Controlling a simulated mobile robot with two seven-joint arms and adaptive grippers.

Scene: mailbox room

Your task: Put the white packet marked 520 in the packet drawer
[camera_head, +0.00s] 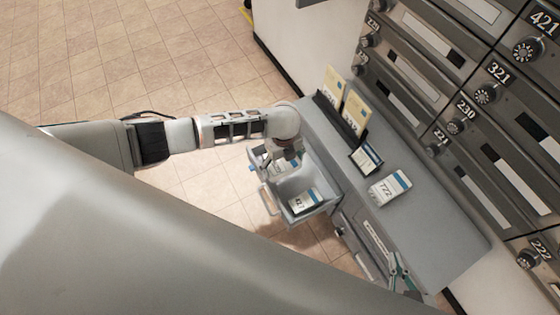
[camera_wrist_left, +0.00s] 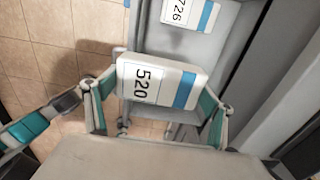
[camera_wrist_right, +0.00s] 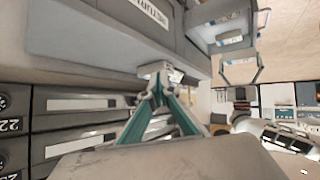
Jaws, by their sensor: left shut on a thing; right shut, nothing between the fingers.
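The white packet marked 520 (camera_wrist_left: 150,84), with a blue band at one end, is between the teal fingers of my left gripper (camera_wrist_left: 157,98). In the head view my left gripper (camera_head: 286,151) is over the open grey drawer (camera_head: 326,190). A white packet marked 726 (camera_wrist_left: 187,14) lies inside this drawer, beyond the held packet in the left wrist view. I cannot tell whether the held packet touches the drawer.
A white packet marked 722 (camera_head: 389,188) lies on the grey counter (camera_head: 425,227). A dark holder with yellow envelopes (camera_head: 355,108) and a small stand with a card (camera_head: 366,157) are behind the drawer. Numbered mailboxes (camera_head: 480,110) line the right. Tiled floor is clear at left.

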